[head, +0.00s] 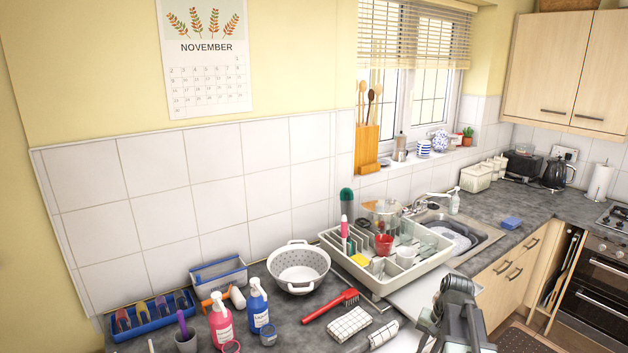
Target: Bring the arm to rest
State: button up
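My dark grey arm shows at the bottom right of the head view, in front of the counter's edge. Its raised end, my gripper (457,288), stands near the front corner of the white dish rack (378,290) and overlaps a pale board (408,294) beside the rack. I cannot make out two separate fingertips or the gap between them. I see no object clearly held in it. The lower part of the arm is cut off by the picture's bottom edge.
A white colander (298,268), a red brush (330,306), folded checked cloths (349,324) and pink (221,322) and blue (258,308) bottles crowd the counter. Cabinets and an oven (600,290) stand at right.

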jog(key=s+a+f+n+b, duration=0.1)
jog(key=s+a+n, duration=0.1)
jog(key=a, duration=0.8)
jog(key=s+a+f+n+g+h, duration=0.1)
jog(key=s+a+n, duration=0.2)
jog(key=a, duration=0.7)
jog(key=shift+f+n+b, duration=0.3)
jog(key=shift+n+b, duration=0.05)
jog(key=shift+n, duration=0.45)
